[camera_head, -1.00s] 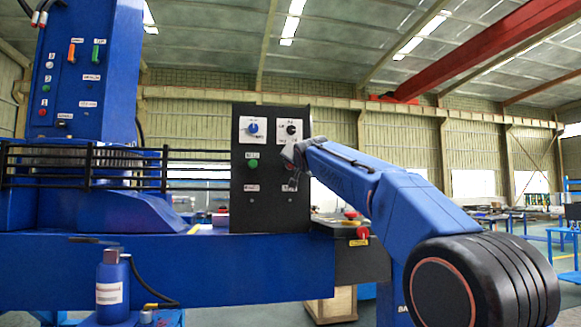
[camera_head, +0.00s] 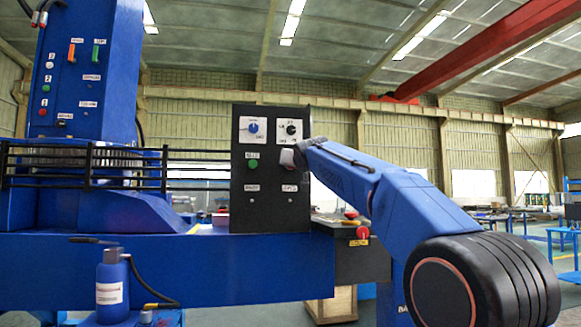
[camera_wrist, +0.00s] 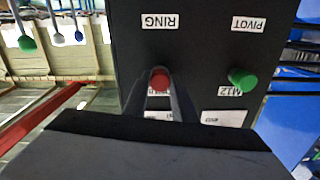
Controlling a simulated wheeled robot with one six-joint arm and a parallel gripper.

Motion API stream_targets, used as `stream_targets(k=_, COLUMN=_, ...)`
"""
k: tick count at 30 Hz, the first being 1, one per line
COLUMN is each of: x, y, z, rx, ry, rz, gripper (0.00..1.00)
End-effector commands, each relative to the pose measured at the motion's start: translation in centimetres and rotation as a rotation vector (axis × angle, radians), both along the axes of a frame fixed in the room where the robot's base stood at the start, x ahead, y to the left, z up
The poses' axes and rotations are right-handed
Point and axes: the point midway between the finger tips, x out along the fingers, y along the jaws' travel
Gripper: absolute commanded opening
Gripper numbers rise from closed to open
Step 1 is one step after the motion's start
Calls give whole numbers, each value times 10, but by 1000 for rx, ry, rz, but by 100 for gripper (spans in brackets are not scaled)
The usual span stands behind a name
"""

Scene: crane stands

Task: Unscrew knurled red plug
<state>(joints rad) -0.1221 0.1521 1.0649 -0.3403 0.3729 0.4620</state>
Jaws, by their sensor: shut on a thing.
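A knurled red plug (camera_wrist: 160,78) shows at the middle of the wrist view, against the black control panel (camera_wrist: 190,50). My gripper (camera_wrist: 160,82) has one finger on each side of the plug and is shut on it. I cannot tell whether the plug is still in its threaded hole. In the head view my gripper (camera_head: 290,158) is at the right part of the panel (camera_head: 240,215), and the plug is hidden behind it. A green plug (camera_wrist: 243,79) sits in the panel beside the red one; it also shows in the head view (camera_head: 253,164).
Above on the panel are a blue knob (camera_head: 253,127) and a black knob (camera_head: 291,130) on white plates. A black railing (camera_head: 90,168) stands left of the panel. A blue bottle (camera_head: 112,285) stands at lower left. A dark box with a red button (camera_head: 362,232) is at lower right.

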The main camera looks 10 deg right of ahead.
Motion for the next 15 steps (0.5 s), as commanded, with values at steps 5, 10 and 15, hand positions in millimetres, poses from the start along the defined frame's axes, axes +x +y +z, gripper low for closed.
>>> stream_targets(k=5, x=0, y=0, z=-1, rx=-1, ry=3, rz=-1, gripper=0)
stream_targets(k=10, x=0, y=0, z=-1, rx=-105, ry=3, rz=-1, gripper=0)
stream_targets(k=15, x=0, y=0, z=-1, rx=-276, ry=3, rz=-1, gripper=0)
